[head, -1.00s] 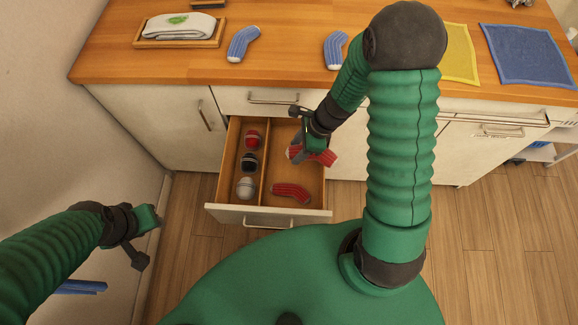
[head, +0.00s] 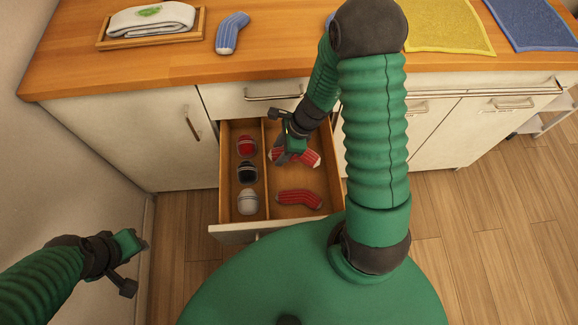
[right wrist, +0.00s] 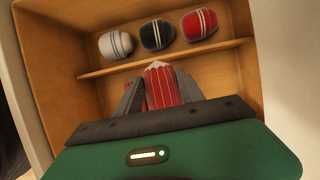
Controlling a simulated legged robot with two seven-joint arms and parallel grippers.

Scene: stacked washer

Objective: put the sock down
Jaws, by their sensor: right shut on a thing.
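A red striped sock (head: 309,158) is in the right-hand compartment of the open drawer (head: 231,228), towards its back. My right gripper (head: 283,158) is down in that compartment, shut on this sock. In the right wrist view the sock (right wrist: 160,82) shows between the two grey fingers (right wrist: 158,95). Whether it touches the drawer floor I cannot tell. A second red striped sock (head: 299,199) lies on the floor of the same compartment, nearer the front. My left gripper (head: 138,246) is away from the drawer at the lower left, and its fingers are not clear.
Rolled red (head: 246,146), black (head: 246,172) and white (head: 248,201) socks stand in the left compartment, behind a divider (head: 266,180). On the counter (head: 120,65) lie a blue sock (head: 231,33), a tray (head: 190,41) with a white towel, and yellow (head: 445,25) and blue (head: 535,22) cloths.

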